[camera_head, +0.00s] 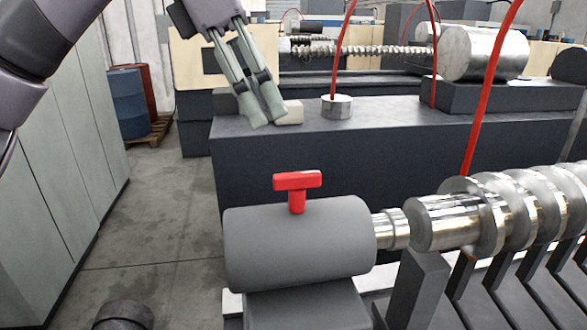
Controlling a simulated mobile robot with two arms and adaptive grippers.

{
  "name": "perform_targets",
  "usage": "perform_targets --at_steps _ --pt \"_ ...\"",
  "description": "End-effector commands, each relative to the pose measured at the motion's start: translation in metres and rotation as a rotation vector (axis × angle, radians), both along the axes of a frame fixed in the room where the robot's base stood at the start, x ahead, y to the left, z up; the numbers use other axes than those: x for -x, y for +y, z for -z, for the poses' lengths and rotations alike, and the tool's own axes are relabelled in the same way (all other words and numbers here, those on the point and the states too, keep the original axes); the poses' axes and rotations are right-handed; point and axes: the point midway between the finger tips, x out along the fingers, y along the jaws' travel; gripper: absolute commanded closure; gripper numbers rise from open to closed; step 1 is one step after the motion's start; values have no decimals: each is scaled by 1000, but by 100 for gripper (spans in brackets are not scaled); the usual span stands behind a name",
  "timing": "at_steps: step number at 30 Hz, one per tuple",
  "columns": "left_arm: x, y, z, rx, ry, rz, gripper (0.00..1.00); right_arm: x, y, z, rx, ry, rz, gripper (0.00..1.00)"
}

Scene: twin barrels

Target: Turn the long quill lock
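A red T-shaped handle (298,182), which looks like the quill lock, stands upright on top of a grey cylindrical housing (300,244). Its crossbar runs left to right in the picture. A shiny metal quill (393,229) comes out of the right end of the housing. My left gripper (264,116) comes down from the upper left, above and left of the red handle and apart from it. Its two fingers look nearly parallel, with a narrow gap and nothing seen between them.
A large ridged metal shaft (510,212) lies to the right of the housing over dark supports. A dark machine bed (340,150) stands behind. Red cables (484,90) hang on the right. Grey cabinets (60,180) stand left; blue (128,103) and red barrels stand beyond. Floor between is clear.

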Motion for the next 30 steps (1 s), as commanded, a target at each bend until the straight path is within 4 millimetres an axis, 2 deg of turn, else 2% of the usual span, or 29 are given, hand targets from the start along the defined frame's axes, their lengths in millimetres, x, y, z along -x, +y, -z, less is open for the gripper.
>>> perform_targets --at_steps 1,6,12,15,21,28,30 --pt "-1 -4 12 -3 2 1 67 3 0 0 0 4 0 46" --pt "-4 -18 46 -2 4 0 67 -3 0 -2 0 -5 0 46" --pt "-7 -32 79 0 3 0 67 -25 2 -7 -4 -39 -1 46" --pt "-8 -37 90 -1 2 -1 67 -27 2 -9 -4 -41 0 46" --pt "-9 -41 101 1 1 -1 67 -20 0 -9 -2 -31 -1 46" --pt "-9 -41 102 1 0 -1 67 -13 -1 -9 1 -20 -1 46" --pt "-9 -41 102 1 0 -1 70 -13 -2 -9 1 -20 -1 46"
